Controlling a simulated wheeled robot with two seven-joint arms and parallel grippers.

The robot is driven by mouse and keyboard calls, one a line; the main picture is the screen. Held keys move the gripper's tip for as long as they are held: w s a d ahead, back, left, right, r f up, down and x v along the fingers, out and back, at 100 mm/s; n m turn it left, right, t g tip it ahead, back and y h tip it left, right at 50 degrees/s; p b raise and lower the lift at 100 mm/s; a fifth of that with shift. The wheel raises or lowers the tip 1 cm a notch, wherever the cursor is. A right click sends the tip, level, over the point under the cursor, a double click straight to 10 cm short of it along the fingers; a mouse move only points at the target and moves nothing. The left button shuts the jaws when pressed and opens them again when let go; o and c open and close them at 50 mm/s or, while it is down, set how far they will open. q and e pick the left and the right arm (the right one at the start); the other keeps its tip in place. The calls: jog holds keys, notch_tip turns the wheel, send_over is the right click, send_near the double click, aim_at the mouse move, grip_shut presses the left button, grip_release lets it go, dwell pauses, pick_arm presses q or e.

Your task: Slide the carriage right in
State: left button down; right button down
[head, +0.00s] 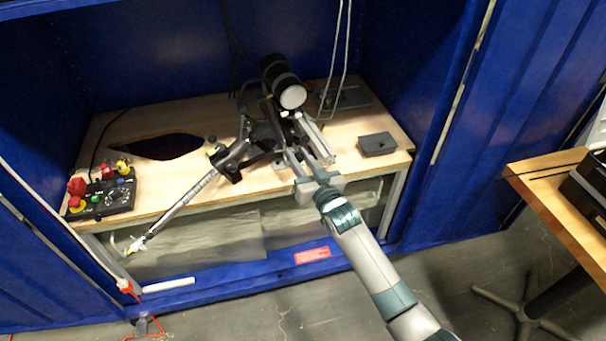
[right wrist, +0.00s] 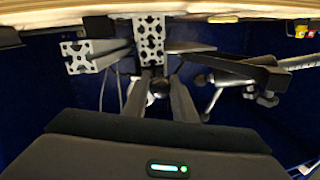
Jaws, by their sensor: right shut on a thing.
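The carriage bears a black cylinder with a pale round end face (head: 285,85) and stands towards the back of the wooden bench inside the blue tank. Pale aluminium rails (head: 316,138) reach from below it towards the front edge. In the right wrist view the slotted end of one rail (right wrist: 150,40) shows just beyond my fingers. My right gripper (head: 299,154) is at the near side of the carriage, shut on a part of it; it also shows in the right wrist view (right wrist: 160,80). The fingers hide the exact part held. My left gripper is not in view.
A control box (head: 103,195) with coloured buttons sits at the bench's left. A dark oval hole (head: 165,146) and a black arm with a silver rod (head: 183,203) lie left of the carriage. A grey block (head: 377,144) sits to the right. Cables hang behind.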

jog(key=shift+w+r, duration=0.1)
jog(key=shift+w, duration=0.1)
jog(key=shift+r, duration=0.15)
jog(key=c, duration=1.5)
grip_release()
jog(key=shift+o, duration=0.2)
jog(key=shift+w+a+f, duration=0.15)
jog(key=shift+w+f, duration=0.05)
jog(key=shift+s, duration=0.2)
